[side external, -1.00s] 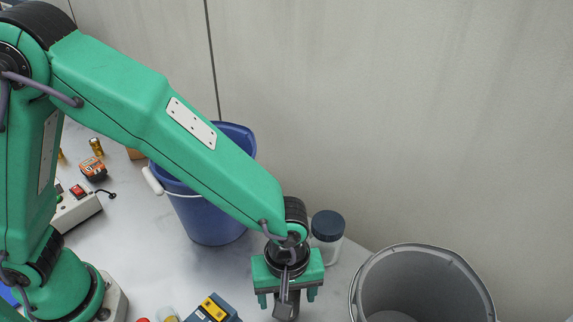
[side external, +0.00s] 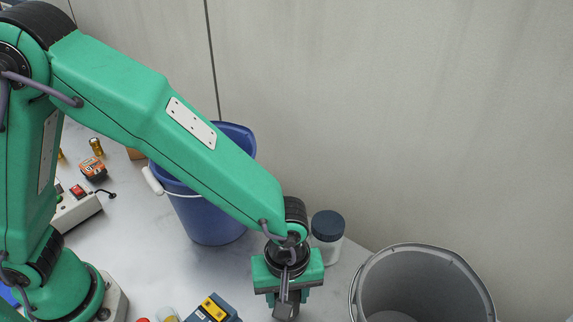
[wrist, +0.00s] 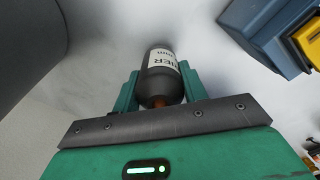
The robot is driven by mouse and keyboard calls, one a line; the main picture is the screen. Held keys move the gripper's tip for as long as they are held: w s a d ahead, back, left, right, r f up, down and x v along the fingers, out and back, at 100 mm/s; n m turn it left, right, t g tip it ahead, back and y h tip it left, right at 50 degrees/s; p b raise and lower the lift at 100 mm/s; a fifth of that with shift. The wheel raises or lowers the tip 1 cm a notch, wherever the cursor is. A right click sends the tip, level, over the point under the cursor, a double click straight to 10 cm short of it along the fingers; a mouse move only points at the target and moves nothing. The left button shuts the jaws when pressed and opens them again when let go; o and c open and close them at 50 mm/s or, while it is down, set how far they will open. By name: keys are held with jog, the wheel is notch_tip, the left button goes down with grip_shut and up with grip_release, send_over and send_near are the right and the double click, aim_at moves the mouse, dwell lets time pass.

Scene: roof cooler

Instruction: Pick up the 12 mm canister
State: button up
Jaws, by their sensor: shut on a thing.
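A dark grey canister (wrist: 160,85) with a white printed label shows in the wrist view, between the two green fingers of my gripper (wrist: 158,88). The fingers are shut on its sides. Its near end is rounded, with an orange-brown tip. Only part of the label print is readable, ending in "NER" with "mm" beside it; the size number is unclear. In the side view my gripper (side external: 287,297) points down at the bottom edge, and the dark canister (side external: 284,311) shows partly beneath it. I cannot tell whether it touches the table.
A clear jar with a dark lid (side external: 327,224) stands just behind my gripper. A grey bin (side external: 372,302) is to the right, a blue bucket (side external: 208,222) behind left, and a blue-and-yellow box (side external: 214,308) close on the left. Small items lie farther left.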

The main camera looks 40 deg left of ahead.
jog(key=shift+r, duration=0.15)
jog(key=shift+r, duration=4.9)
